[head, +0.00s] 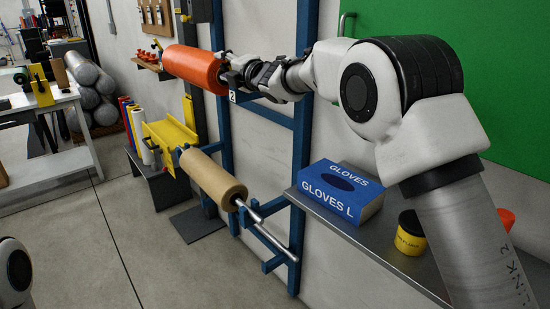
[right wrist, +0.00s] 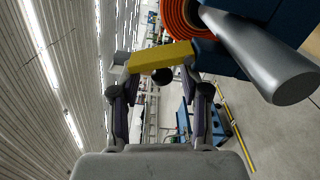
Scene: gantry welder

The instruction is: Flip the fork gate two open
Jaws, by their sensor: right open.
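In the head view a plate marked 2 (head: 232,97) sits on the blue rack, at the near end of the orange roll (head: 195,68). My right gripper (head: 232,76) is beside that roll end and hides most of the fork there. In the right wrist view a yellow bar (right wrist: 162,57), apparently the gate of fork two, lies across just ahead of my right fingertips (right wrist: 163,90). A dark round knob (right wrist: 162,76) shows below it, between the fingers. The fingers are spread, with a gap; contact with the bar cannot be told. My left gripper is out of view.
A tan roll (head: 214,178) on a steel shaft (head: 265,236) hangs lower on the blue rack (head: 300,150). A grey shelf (head: 390,255) at right holds a blue gloves box (head: 340,193) and a yellow tub (head: 409,235). A steel shaft (right wrist: 260,55) runs close by on the right in the wrist view.

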